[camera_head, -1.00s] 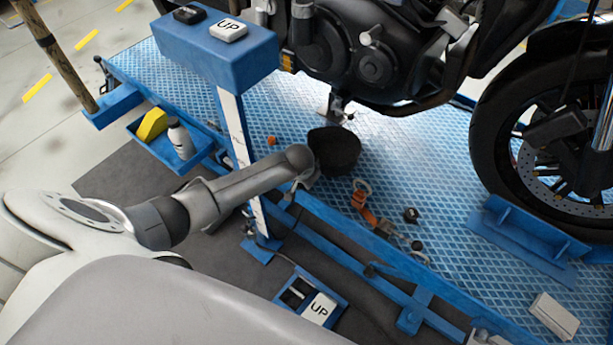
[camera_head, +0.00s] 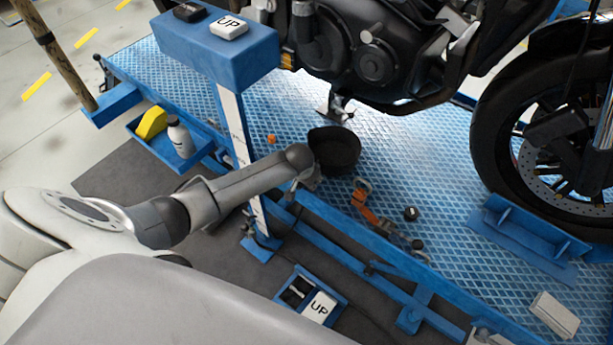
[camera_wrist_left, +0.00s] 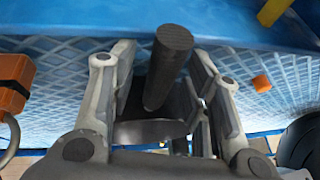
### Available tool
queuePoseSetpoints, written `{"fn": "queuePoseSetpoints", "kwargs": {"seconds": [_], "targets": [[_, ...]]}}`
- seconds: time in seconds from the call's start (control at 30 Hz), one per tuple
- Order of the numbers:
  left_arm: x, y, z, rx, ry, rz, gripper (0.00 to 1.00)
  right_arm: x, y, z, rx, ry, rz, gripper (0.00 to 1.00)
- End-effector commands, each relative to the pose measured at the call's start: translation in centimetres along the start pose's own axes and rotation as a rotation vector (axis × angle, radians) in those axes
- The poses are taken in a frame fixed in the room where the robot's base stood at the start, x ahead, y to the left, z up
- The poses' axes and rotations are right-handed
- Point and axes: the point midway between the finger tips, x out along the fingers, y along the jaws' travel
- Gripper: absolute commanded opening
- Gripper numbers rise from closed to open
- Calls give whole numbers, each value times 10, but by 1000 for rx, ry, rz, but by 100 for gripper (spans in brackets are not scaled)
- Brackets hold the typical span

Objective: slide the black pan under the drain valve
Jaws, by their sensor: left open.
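The black pan (camera_head: 335,148) stands on the blue ribbed platform, below and in front of the motorcycle engine (camera_head: 375,60). My left gripper (camera_head: 311,172) is at the pan's near side, partly hidden by my own arm. In the left wrist view the two fingers (camera_wrist_left: 165,85) are apart, one on each side of a thick black bar (camera_wrist_left: 170,50), which looks like the pan's handle. I cannot tell whether either finger touches it. I cannot make out the drain valve under the engine. My right gripper is not in view.
A small orange piece (camera_head: 271,139) lies left. A blue rail (camera_head: 350,230) edges the platform; the front wheel (camera_head: 530,115) is at right.

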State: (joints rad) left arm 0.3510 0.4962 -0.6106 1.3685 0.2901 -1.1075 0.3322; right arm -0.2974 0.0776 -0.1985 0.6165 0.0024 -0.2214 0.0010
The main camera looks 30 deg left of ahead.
Motion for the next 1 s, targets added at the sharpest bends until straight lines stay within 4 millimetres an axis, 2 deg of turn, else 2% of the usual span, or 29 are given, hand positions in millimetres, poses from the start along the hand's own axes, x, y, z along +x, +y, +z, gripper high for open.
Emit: {"fn": "queuePoseSetpoints", "kwargs": {"seconds": [0.03, 0.6, 1.0], "targets": [[-2, 0, 1, 1, -1, 0, 44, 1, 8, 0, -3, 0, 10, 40], [-68, 0, 1, 1, 2, 1, 44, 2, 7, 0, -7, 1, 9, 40], [-79, -1, 1, -1, 1, 0, 44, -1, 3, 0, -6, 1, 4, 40]]}}
